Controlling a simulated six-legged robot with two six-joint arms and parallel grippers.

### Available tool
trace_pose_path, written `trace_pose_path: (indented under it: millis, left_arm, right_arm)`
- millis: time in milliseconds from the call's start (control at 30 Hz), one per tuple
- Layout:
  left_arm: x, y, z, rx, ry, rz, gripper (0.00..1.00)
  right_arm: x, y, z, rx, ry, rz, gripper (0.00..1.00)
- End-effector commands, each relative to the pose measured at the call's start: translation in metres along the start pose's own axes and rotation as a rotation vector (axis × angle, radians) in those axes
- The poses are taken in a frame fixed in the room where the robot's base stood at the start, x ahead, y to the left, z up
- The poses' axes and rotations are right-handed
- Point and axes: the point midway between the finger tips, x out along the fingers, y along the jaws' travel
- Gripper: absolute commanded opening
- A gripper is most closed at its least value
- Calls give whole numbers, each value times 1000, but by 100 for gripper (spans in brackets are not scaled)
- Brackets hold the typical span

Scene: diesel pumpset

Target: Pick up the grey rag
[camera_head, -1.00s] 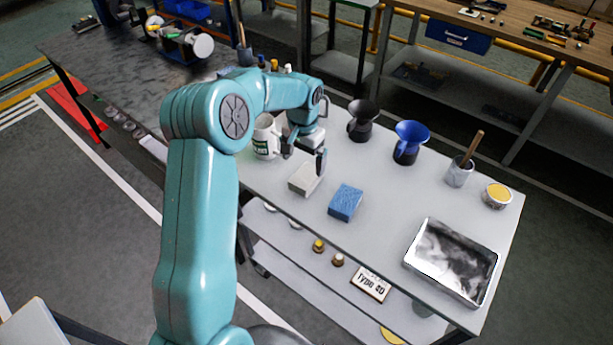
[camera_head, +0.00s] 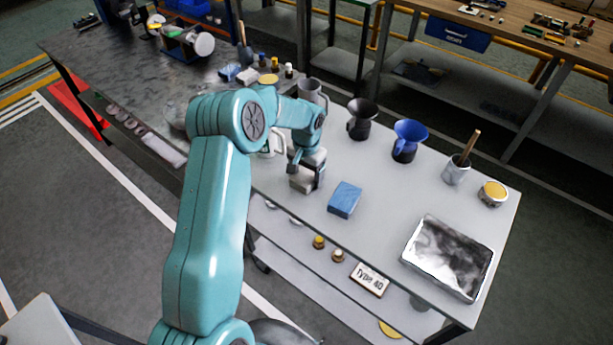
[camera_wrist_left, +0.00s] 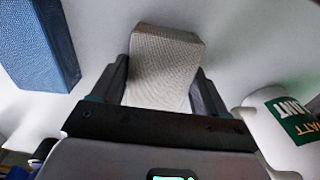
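The grey rag, a pale grey block-shaped cloth (camera_head: 299,182), lies on the light table near its front edge. It fills the middle of the left wrist view (camera_wrist_left: 165,68). My left gripper (camera_head: 305,182) is down over the rag, with one finger on each side of it. In the left wrist view the fingers (camera_wrist_left: 162,90) are apart, with narrow gaps visible beside the rag, so the gripper looks open around it. Part of the rag is hidden by the gripper. My right gripper is not in view.
A blue sponge (camera_head: 345,199) lies just right of the rag. A white mug with a green label (camera_wrist_left: 288,118) stands close by the gripper. A black funnel (camera_head: 361,121), a blue funnel jug (camera_head: 408,141) and a metal tray (camera_head: 447,258) stand farther right.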

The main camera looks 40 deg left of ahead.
Motion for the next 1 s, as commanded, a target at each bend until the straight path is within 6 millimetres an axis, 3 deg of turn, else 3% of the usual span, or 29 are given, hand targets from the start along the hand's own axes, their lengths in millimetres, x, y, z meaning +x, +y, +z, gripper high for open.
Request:
trace_pose_path:
  millis: [267, 467, 667, 1000]
  left_arm:
    - [0, 0, 0, 0, 0, 0, 44]
    - [-14, 0, -1, 0, 2, -1, 44]
    - [-60, 0, -1, 0, 8, -1, 44]
    - [-162, 0, -1, 0, 6, -1, 44]
  right_arm:
    - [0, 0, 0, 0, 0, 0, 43]
    - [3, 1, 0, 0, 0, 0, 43]
    - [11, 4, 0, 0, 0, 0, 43]
    - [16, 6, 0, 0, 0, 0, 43]
